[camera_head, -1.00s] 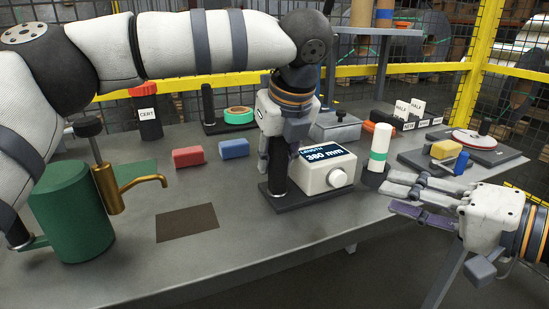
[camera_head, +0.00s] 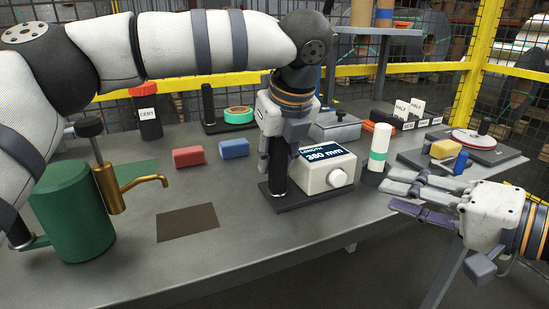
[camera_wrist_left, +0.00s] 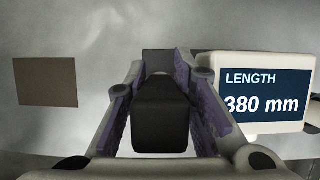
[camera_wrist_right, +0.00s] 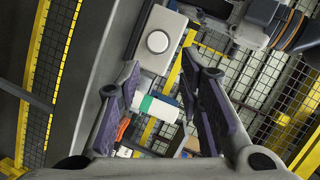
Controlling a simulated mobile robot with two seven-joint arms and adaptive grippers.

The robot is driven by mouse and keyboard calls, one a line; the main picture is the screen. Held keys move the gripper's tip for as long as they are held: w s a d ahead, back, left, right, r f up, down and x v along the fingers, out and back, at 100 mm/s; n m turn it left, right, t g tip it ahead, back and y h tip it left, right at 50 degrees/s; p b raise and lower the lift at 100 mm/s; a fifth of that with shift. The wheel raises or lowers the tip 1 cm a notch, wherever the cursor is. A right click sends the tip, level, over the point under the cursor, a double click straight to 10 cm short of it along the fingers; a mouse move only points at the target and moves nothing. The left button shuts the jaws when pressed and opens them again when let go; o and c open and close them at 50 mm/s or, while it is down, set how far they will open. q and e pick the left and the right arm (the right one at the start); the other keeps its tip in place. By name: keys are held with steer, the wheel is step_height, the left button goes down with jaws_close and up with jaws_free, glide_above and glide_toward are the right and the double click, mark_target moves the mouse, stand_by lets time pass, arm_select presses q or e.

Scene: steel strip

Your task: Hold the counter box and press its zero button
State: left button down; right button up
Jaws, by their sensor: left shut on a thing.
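The counter box (camera_head: 312,181) is a cream box on a dark base on the bench; its display (camera_head: 327,153) reads LENGTH 380 mm, also legible in the left wrist view (camera_wrist_left: 265,95). A round white button (camera_head: 338,178) is on its front; it shows face-on in the right wrist view (camera_wrist_right: 157,41). My left gripper (camera_head: 278,152) is shut on the upright black handle (camera_wrist_left: 160,115) beside the box. My right gripper (camera_head: 396,192) is open and empty, to the right of the box and apart from the button.
A white cylinder with a green band (camera_head: 379,146) stands in a dark holder between the box and my right gripper. A green drum (camera_head: 72,212) stands at left. The bench front before the box is clear.

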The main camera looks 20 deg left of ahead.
steer(key=shift+s+a+f, duration=0.1)
steer(key=shift+s, duration=0.1)
steer(key=c, duration=0.4)
steer(key=s, duration=0.1)
steer(key=s+m+y, duration=0.1)
steer(key=s, duration=0.1)
steer(key=s+a+m, duration=0.1)
steer(key=shift+s+f+t+y, duration=0.2)
steer(key=shift+f+t+y, duration=0.05)
steer(key=shift+t+y, duration=0.15)
jaws_close()
steer(key=d+m+t, duration=0.1)
steer(key=s+d+f+m+t+h, duration=0.1)
steer(key=m+t, duration=0.1)
steer(key=d+m+t+h, duration=0.1)
steer(key=m, duration=0.1)
steer(key=shift+s+d+f, duration=0.15)
steer(key=shift+s+f, duration=0.15)
steer(key=shift+f, duration=0.1)
